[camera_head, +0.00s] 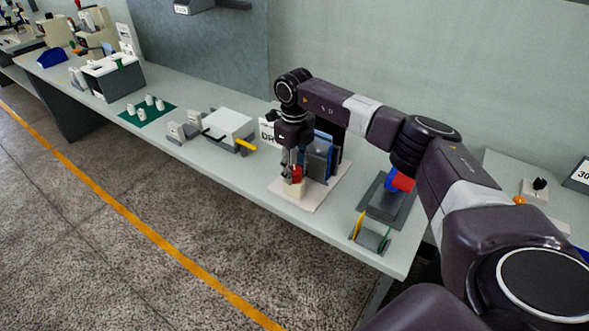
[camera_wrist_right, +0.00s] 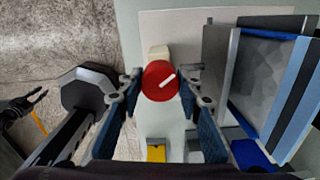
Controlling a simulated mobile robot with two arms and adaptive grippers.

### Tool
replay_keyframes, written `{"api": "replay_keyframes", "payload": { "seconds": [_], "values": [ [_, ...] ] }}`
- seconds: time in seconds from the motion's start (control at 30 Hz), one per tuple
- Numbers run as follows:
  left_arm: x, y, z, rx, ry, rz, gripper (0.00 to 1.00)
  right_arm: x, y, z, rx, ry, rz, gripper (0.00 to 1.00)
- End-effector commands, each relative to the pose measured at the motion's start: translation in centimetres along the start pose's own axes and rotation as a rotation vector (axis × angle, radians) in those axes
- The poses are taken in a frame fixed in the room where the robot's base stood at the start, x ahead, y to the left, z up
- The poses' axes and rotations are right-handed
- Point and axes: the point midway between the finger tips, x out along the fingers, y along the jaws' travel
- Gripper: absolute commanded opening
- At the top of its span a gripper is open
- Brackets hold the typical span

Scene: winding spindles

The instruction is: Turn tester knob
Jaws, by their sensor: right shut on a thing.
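The red round tester knob (camera_wrist_right: 160,81) with a white pointer line shows in the right wrist view, its line slanting up to the right. My right gripper (camera_wrist_right: 160,84) is shut on it, with one finger at each side. In the head view the knob (camera_head: 297,173) is partly hidden by the fingers of my right gripper (camera_head: 294,166), which reaches down from above. The knob sits on a small cream block (camera_head: 294,189) on a pale base plate (camera_head: 311,202).
Grey and blue upright panels (camera_head: 319,158) stand close to the right of the knob. A dark tray (camera_head: 379,212) with red and blue parts lies farther right. A white box (camera_head: 228,125) with a yellow handle stands to the left. The bench front edge is close.

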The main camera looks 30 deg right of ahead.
Motion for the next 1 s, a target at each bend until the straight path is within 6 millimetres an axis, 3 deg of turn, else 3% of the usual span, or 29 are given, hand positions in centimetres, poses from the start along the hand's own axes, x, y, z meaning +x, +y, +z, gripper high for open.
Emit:
{"api": "replay_keyframes", "payload": {
  "seconds": [1.0],
  "values": [
    [-2.6, 0.0, -0.2, 0.000, 0.000, 0.000, 0.25, -0.3, -0.1, 0.1, 0.965, -0.004, 0.000, 0.08]
  ]
}}
